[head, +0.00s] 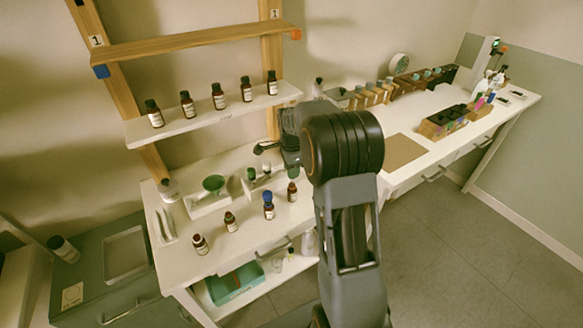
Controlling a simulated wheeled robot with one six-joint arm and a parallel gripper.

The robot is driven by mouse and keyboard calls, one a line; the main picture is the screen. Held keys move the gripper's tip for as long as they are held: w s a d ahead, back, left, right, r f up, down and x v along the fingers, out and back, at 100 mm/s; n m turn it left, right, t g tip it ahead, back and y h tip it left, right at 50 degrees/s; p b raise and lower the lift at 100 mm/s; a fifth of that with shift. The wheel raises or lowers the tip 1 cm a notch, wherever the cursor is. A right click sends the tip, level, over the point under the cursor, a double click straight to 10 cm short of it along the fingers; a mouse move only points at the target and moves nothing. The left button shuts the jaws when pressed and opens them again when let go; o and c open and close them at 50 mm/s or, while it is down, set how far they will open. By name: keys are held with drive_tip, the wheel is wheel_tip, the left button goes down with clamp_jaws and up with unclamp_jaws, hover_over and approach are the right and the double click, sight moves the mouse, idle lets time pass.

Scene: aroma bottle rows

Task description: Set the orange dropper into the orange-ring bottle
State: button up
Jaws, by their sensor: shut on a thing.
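My gripper (267,149) is above the back of the left white table, its end partly hidden by my arm. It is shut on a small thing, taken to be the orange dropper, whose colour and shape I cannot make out. On the table below stand small brown bottles in a slanting row: one at the front left (200,245), one behind it (231,222), one with a blue dropper top (268,205), and one at the right (292,192). All stand upright. The rings are too small to tell which bottle has the orange one.
A green dish on a white stand (213,185) and a small green-topped item (251,174) stand behind the row. Several brown bottles line the white shelf (180,127) above. The right-hand table holds a brown mat (404,153) and a wooden rack (440,125).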

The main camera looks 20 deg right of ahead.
drive_tip(key=shift+f, duration=0.4)
drive_tip(key=shift+f+b, duration=0.3)
drive_tip(key=shift+b, duration=0.05)
drive_tip(key=shift+f+b, duration=0.75)
drive_tip(key=shift+f, duration=0.4)
drive_tip(key=o, duration=0.7)
drive_tip(key=shift+c, duration=0.2)
drive_tip(key=shift+r, duration=0.1)
drive_tip(key=shift+r+p, duration=2.7)
drive_tip(key=shift+r, duration=0.75)
